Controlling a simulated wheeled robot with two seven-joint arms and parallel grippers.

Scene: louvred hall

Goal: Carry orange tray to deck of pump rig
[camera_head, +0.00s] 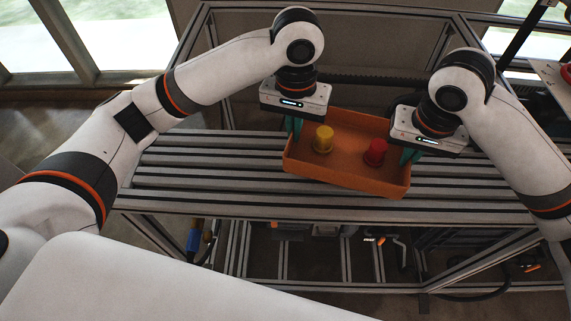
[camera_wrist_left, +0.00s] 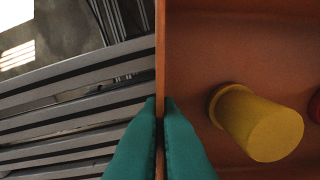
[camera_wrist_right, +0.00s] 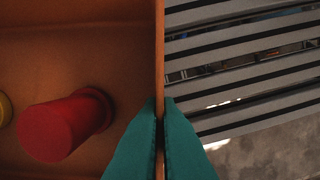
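The orange tray (camera_head: 345,182) is over the slatted metal deck, slightly turned, with a yellow peg-like piece (camera_head: 324,138) and a red one (camera_head: 375,152) standing in it. My left gripper (camera_head: 294,128) is shut on the tray's left wall; in the left wrist view its teal fingers (camera_wrist_left: 160,125) pinch the wall from both sides. My right gripper (camera_head: 409,155) is shut on the right wall, and its fingers (camera_wrist_right: 160,125) pinch it likewise in the right wrist view. I cannot tell whether the tray's underside touches the slats. The pump rig is not clearly identifiable.
The slatted deck (camera_head: 200,183) has free room left of the tray. A metal frame surrounds it, with a lower shelf holding tools and cables (camera_head: 380,240). At the far right edge is a partly visible light panel with a red part (camera_head: 566,74).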

